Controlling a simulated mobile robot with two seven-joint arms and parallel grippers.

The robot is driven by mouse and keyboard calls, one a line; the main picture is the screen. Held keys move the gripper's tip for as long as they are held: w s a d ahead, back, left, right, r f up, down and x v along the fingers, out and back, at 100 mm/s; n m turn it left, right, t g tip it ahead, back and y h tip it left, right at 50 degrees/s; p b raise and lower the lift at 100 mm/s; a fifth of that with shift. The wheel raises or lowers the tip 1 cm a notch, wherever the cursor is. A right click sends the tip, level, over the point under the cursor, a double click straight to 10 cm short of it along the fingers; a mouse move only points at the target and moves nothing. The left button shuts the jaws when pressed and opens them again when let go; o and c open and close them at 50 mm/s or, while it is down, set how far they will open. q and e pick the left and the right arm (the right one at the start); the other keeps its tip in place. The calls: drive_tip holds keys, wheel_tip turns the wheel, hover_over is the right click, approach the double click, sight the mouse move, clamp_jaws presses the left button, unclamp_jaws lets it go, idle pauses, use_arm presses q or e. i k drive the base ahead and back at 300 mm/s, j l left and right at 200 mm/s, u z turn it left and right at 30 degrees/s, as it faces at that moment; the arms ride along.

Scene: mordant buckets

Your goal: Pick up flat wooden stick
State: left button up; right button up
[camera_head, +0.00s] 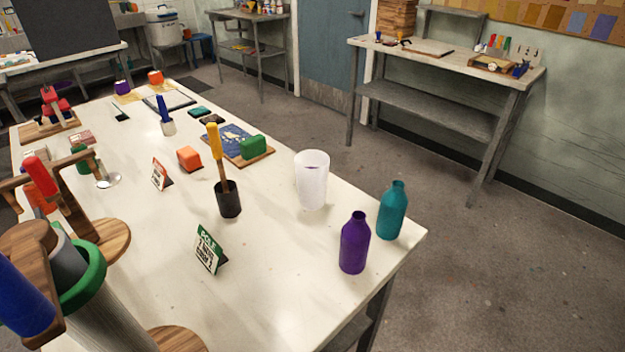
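A stick stands upright in a small black cup (228,200) near the middle of the white table (285,295). The stick has a yellow upper part and a bare wooden lower part (225,180); its lower end is hidden inside the cup. I cannot tell for sure whether it is flat. No other plain flat stick is clear to me. Neither of my grippers shows in the head view.
A white translucent cup (311,182), purple bottle (354,243) and teal bottle (392,211) stand to the right. A green-and-white sign (208,250) stands in front of the black cup. Wooden stands (100,242) crowd the left. Bare tabletop lies around the sign.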

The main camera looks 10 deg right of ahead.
sight(212, 128)
drive_tip(key=i+l+u, duration=0.2)
drive_tip(key=l+u, duration=0.2)
drive_tip(key=l, duration=0.2)
drive_tip(key=i+l+u, duration=0.1)
drive_tip(key=l+u, duration=0.35)
drive_tip(key=l, duration=0.15)
drive_tip(key=l+u, duration=0.4)
drive_tip(key=l, duration=0.3)
drive_tip(key=k+l, duration=0.1)
drive_tip(key=l, duration=0.2)
drive_tip(key=k+l, duration=0.1)
drive_tip(key=l, duration=0.2)
drive_tip(key=i+j, duration=0.1)
drive_tip(key=j, duration=0.2)
drive_tip(key=i+j, duration=0.15)
drive_tip(key=j, duration=0.2)
